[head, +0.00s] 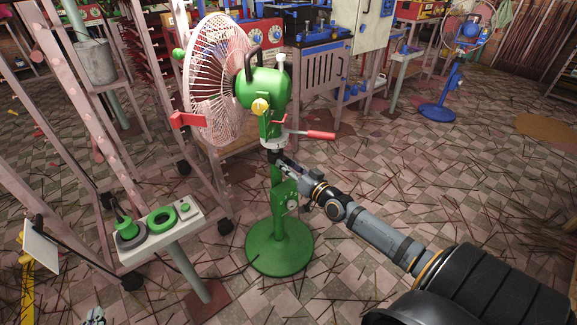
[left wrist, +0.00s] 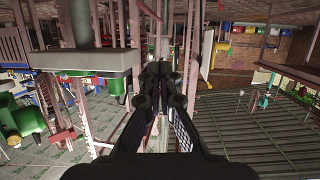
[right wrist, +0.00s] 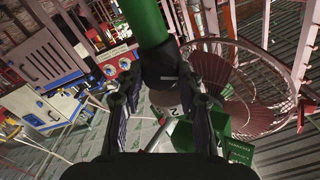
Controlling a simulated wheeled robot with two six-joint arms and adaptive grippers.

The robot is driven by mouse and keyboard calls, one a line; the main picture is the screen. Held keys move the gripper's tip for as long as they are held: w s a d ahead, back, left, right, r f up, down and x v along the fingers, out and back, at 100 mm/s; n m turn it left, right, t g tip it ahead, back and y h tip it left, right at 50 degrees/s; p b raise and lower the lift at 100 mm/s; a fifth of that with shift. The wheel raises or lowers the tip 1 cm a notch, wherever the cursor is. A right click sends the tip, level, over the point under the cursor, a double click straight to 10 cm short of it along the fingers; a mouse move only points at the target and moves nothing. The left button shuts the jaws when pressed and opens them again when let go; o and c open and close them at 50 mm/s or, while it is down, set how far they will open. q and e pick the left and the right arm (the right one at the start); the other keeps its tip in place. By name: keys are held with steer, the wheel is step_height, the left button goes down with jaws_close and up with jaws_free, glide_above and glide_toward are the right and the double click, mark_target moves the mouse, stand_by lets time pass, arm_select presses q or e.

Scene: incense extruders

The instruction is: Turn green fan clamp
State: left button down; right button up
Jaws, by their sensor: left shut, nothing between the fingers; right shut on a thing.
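The green fan stands upright with its green motor housing (head: 262,90), pale wire cage (head: 218,85) and round green base (head: 280,248). Below the housing are a white ring and a lever with a red handle (head: 318,134). Under them, a dark collar (right wrist: 160,70) sits on the green pole (right wrist: 143,20). My right gripper (head: 280,160) reaches the pole from the lower right. In the right wrist view (right wrist: 165,90) its fingers are on both sides of the dark collar, shut on it. My left gripper (head: 95,317) is at the bottom left edge, shut and empty; its fingers meet in the left wrist view (left wrist: 160,75).
Pink metal racks (head: 100,110) stand at the left. A blue fan (head: 440,105) is at the back right. Thin sticks litter the tiled floor, which is otherwise open at right.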

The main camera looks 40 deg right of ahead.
arm_select(q)
step_height(320, 180, up, 6)
steer(key=w+t, duration=0.2)
steer(key=shift+t+b, duration=0.3)
steer(key=shift+t, duration=0.1)
arm_select(e)
steer(key=shift+m, duration=6.2)
arm_select(q)
steer(key=shift+a+r, duration=0.1)
steer(key=shift+s, duration=0.1)
arm_select(e)
steer(key=o, duration=1.1)
arm_select(q)
steer(key=shift+f, duration=0.2)
arm_select(e)
steer(key=shift+o, duration=0.2)
arm_select(q)
steer(key=shift+f, duration=0.1)
arm_select(e)
steer(key=s, duration=0.7)
steer(key=shift+s+d, duration=0.3)
steer(key=shift+d, duration=0.05)
